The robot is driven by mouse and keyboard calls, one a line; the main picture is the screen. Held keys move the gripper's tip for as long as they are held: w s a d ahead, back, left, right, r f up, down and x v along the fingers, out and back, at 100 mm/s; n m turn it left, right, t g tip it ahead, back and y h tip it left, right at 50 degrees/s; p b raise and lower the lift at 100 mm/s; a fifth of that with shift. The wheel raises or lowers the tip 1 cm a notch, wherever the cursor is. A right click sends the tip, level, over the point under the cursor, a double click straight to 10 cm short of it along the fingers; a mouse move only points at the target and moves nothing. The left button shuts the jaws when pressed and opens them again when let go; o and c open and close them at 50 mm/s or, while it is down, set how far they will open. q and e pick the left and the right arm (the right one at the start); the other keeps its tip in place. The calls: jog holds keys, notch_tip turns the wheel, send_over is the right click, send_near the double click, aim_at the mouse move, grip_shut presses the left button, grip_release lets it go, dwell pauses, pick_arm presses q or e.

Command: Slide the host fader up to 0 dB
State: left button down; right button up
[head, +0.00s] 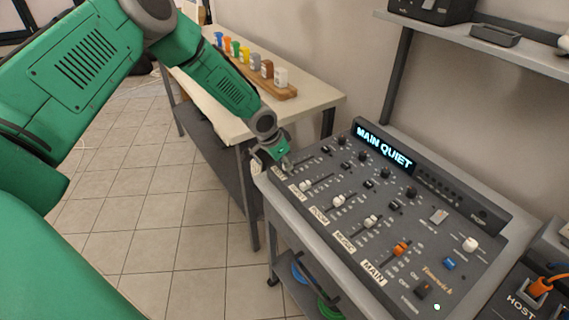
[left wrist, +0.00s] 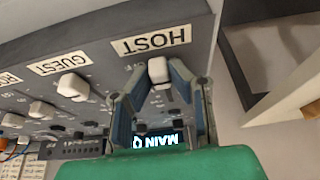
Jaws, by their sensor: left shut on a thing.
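The mixing console (head: 440,215) stands on a grey desk, and its display reads "MAIN QUIET". In the left wrist view the host fader (left wrist: 158,70) has a white cap beside the upside-down HOST label (left wrist: 152,41). My left gripper (left wrist: 160,76) is shut on this cap, one finger on each side. In the head view my left gripper (head: 286,166) is at the console's far left channel and hides the host cap. The guest fader (head: 305,185) and other white caps stand in the neighbouring channels. The orange main fader (head: 401,249) is further right. My right gripper is not in view.
A side table (head: 318,92) behind holds a wooden board with several coloured containers. A shelf (head: 500,50) hangs above the console with dark boxes on it. An orange cable plug (head: 540,287) is at the lower right. Tiled floor (head: 130,240) is open at left.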

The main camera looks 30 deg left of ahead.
aim_at(308, 158)
pick_arm(q)
jog(key=w+b, duration=0.1)
jog(key=w, duration=0.1)
jog(key=w+d+b, duration=0.1)
jog(key=w+b, duration=0.1)
jog(key=w+d+b, duration=0.1)
jog(key=w+b, duration=0.1)
jog(key=shift+w+d+f, duration=0.2)
jog(key=shift+w+f, duration=0.05)
jog(key=shift+f, duration=0.15)
jog(key=shift+w+d+r, duration=0.15)
jog(key=shift+w+r, duration=0.05)
jog(key=shift+w, duration=0.2)
jog(key=shift+d, duration=0.1)
jog(key=c, duration=1.5)
grip_release()
jog(key=shift+d, duration=0.1)
jog(key=shift+w, duration=0.15)
jog(key=shift+a, duration=0.2)
